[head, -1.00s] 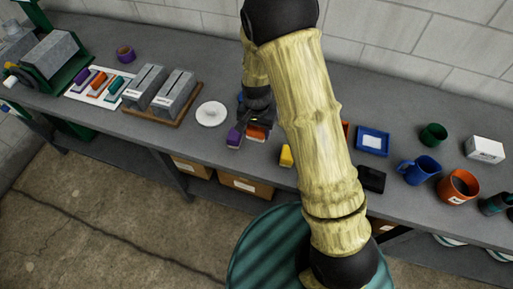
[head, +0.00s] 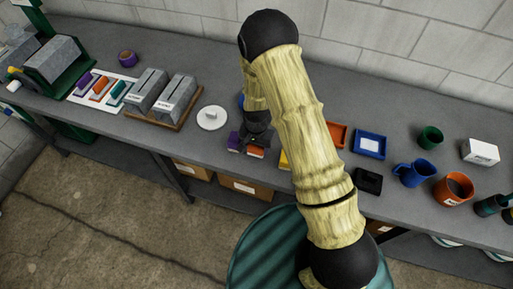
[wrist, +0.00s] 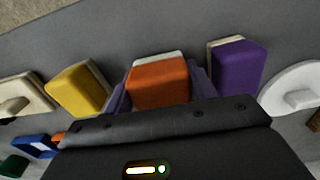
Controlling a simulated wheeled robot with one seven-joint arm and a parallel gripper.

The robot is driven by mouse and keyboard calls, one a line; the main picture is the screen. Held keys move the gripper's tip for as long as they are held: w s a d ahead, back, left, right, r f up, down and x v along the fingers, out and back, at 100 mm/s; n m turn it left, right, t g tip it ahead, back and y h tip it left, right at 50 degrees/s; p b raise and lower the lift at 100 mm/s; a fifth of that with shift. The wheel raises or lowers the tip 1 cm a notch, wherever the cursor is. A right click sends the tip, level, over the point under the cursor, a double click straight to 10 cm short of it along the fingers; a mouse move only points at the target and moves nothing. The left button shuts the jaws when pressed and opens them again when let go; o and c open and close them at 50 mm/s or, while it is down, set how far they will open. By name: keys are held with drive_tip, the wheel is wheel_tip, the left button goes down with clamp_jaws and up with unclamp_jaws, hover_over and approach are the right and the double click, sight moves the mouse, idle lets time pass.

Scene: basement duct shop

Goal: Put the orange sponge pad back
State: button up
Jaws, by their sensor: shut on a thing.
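The orange sponge pad (wrist: 158,84), with a pale backing, is between the two purple-grey fingers of my gripper (wrist: 160,92) in the wrist view. The fingers are shut on its sides. In the head view only a small part of the orange pad (head: 256,153) shows below my gripper (head: 257,142), near the bench's front edge. A purple pad (wrist: 237,66) lies to its right in the wrist view and a yellow pad (wrist: 78,90) to its left, both apart from it. I cannot tell whether the orange pad touches the bench.
A white round dish (head: 212,118) stands left of the pads. An orange tray (head: 337,133), a blue tray (head: 370,144) and a black block (head: 368,182) are to the right, with mugs beyond. Grey blocks on a wooden board (head: 164,113) stand farther left.

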drive_tip(key=shift+f, duration=0.7)
drive_tip(key=shift+f, duration=0.2)
drive_tip(key=o, duration=0.9)
drive_tip(key=shift+r, duration=0.3)
wheel_tip(320, 180, up, 12)
drive_tip(key=b, duration=0.3)
drive_tip(key=shift+f, duration=0.1)
